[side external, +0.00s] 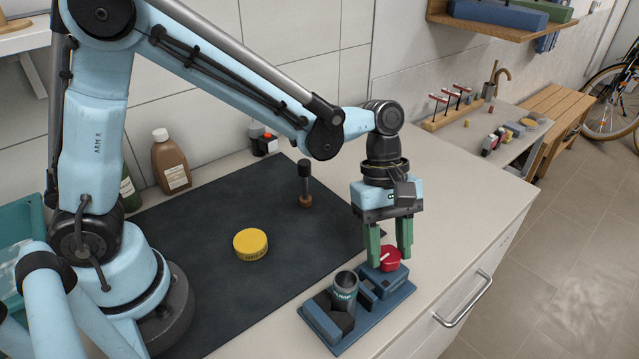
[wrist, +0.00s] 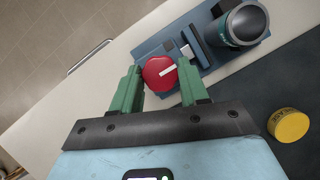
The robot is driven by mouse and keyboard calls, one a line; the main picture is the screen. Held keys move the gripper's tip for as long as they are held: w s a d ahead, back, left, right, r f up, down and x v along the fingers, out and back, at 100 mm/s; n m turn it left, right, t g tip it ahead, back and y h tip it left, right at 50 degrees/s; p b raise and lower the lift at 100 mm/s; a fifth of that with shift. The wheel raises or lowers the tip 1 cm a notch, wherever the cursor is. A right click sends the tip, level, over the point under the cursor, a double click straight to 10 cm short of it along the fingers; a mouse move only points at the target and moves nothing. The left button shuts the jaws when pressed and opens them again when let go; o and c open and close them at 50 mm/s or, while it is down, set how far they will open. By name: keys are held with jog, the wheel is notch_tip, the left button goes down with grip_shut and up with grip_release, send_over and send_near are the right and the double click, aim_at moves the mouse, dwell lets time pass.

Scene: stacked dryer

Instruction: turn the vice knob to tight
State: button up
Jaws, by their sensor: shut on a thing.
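The vice knob (side external: 390,259) is red and round with a white pointer mark, at the right end of the blue vice (side external: 369,316) near the counter's front edge. It also shows in the wrist view as a red knob (wrist: 159,74), its white mark slanting toward the upper right. My gripper (side external: 391,257) points down with its green fingers on either side of the knob, shut on it. In the wrist view the fingers (wrist: 159,78) flank the knob left and right. A dark grey cylinder (side external: 345,289) stands in the vice. The far finger is partly hidden in the side view.
A yellow round tin (side external: 250,244) lies on the dark mat (side external: 200,235). A dark-topped upright tool (side external: 305,184) stands behind it. A brown bottle (side external: 170,160) is by the wall. A drawer handle (side external: 463,299) sticks out from the counter front.

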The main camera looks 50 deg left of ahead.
jog(key=m+g, duration=0.1)
jog(key=m, duration=0.1)
jog(key=m+y, duration=0.1)
jog(key=m, duration=0.2)
jog(key=shift+w+d+m+g, duration=0.15)
jog(key=shift+m+g, duration=0.15)
jog(key=shift+g, duration=0.1)
jog(key=m+y, duration=0.1)
jog(key=m, duration=0.2)
jog(key=m+g+y, duration=0.1)
jog(key=m, duration=0.2)
jog(key=shift+d, duration=0.15)
jog(key=m+y, duration=0.1)
jog(key=m, duration=0.2)
jog(key=m+y, duration=0.1)
jog(key=m, duration=0.2)
jog(key=shift+d+m+y, duration=0.15)
jog(key=shift+m+y, duration=0.15)
jog(key=shift+y, duration=0.1)
jog(key=m+t, duration=0.1)
jog(key=m, duration=0.1)
jog(key=m+y, duration=0.1)
jog(key=m, duration=0.2)
jog(key=shift+d+m+t+y, duration=0.1)
jog(key=shift+m+t+y, duration=0.2)
jog(key=shift+t, duration=0.1)
jog(key=o, duration=1)
